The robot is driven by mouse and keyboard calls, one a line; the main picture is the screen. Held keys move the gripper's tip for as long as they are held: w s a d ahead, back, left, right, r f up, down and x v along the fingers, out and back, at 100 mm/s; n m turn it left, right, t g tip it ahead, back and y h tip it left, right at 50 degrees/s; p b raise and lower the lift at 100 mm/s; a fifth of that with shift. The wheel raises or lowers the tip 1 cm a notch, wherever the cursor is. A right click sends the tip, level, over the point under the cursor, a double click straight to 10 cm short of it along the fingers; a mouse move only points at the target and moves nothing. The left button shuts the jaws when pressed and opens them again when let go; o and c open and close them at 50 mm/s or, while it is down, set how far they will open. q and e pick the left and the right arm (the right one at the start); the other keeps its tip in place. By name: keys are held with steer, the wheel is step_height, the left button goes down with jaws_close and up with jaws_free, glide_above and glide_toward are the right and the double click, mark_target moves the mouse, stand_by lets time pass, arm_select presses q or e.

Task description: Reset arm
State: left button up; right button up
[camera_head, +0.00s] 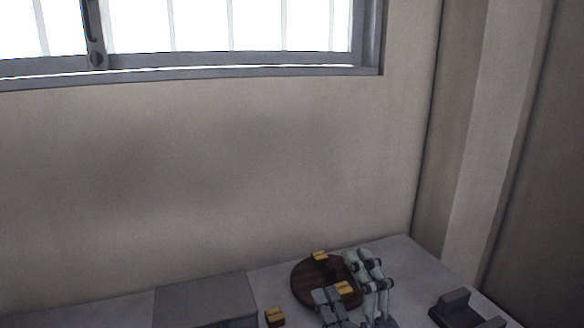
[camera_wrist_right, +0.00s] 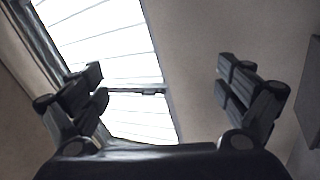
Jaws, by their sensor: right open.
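My right gripper (camera_head: 350,288) shows at the bottom of the head view, in front of a round dark brown board (camera_head: 303,283) on the grey counter. In the right wrist view my right gripper (camera_wrist_right: 162,90) is open, its two fingers wide apart with nothing between them. That view faces the window and wall. A small yellow-topped block (camera_head: 319,257) is at the board's far edge. Another (camera_head: 343,288) shows by the gripper's fingers, partly covered by them. A third (camera_head: 275,317) is left of the board. My left gripper is not in view.
A grey box-like block (camera_head: 205,298) is on the counter (camera_head: 405,250) at left. A dark object (camera_head: 454,307) is at the right, near the counter's edge. A wall rises behind, with a barred window (camera_head: 230,25) above. The counter's back right corner is bare.

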steer(key=s+d+f+m+g+h, duration=0.2)
steer(key=d+f+m+g+h, duration=0.3)
steer(key=f, duration=0.5)
steer(key=s+d+f+m+g+h, duration=0.25)
steer(key=d+f+m, duration=0.35)
steer(key=f+m, duration=0.3)
steer(key=s+d+f+m+g, duration=0.1)
steer(key=s+f+m+g, duration=0.1)
steer(key=s+f+g, duration=0.5)
steer(key=s+d+f+m+g, duration=0.1)
steer(key=s+f+m+g, duration=0.15)
steer(key=s+f, duration=0.85)
steer(key=s+f+g, duration=0.1)
steer(key=s+f, duration=0.1)
steer(key=f, duration=1)
steer(key=s+f+g, duration=0.1)
steer(key=s+f, duration=0.1)
steer(key=f, duration=1.1)
steer(key=s+d+f+g, duration=0.1)
steer(key=s+d+f, duration=0.1)
steer(key=s+f, duration=1.3)
steer(key=shift+s+d+n, duration=0.25)
steer(key=shift+s+n, duration=0.2)
steer(key=shift+s, duration=0.2)
